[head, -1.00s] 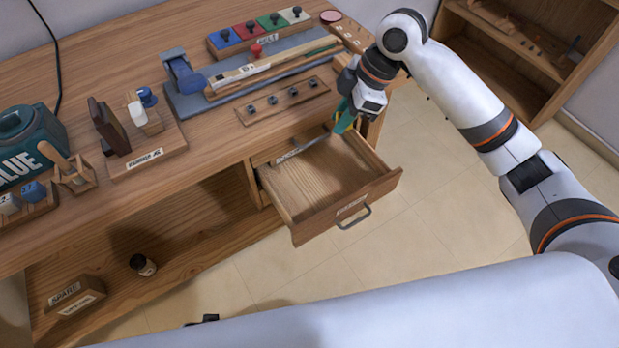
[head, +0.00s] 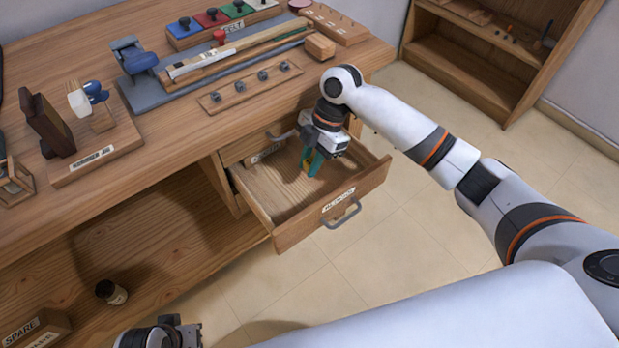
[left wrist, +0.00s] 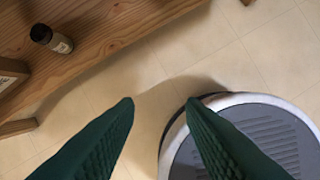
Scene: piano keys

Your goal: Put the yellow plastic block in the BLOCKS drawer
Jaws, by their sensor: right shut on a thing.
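An open wooden drawer (head: 262,194) sticks out below the bench top; its front label is too small to read surely. My right gripper (head: 311,170) points down, with its green fingers in or just over the right part of this drawer. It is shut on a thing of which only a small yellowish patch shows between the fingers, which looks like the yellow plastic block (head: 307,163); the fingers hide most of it. My left gripper (left wrist: 160,110) is open and empty over the floor, and its edge shows at the bottom left of the head view.
The bench top (head: 185,155) holds a peg strip (head: 250,88), a blue clamp tool (head: 135,58) and wooden stands. Floor is clear at right.

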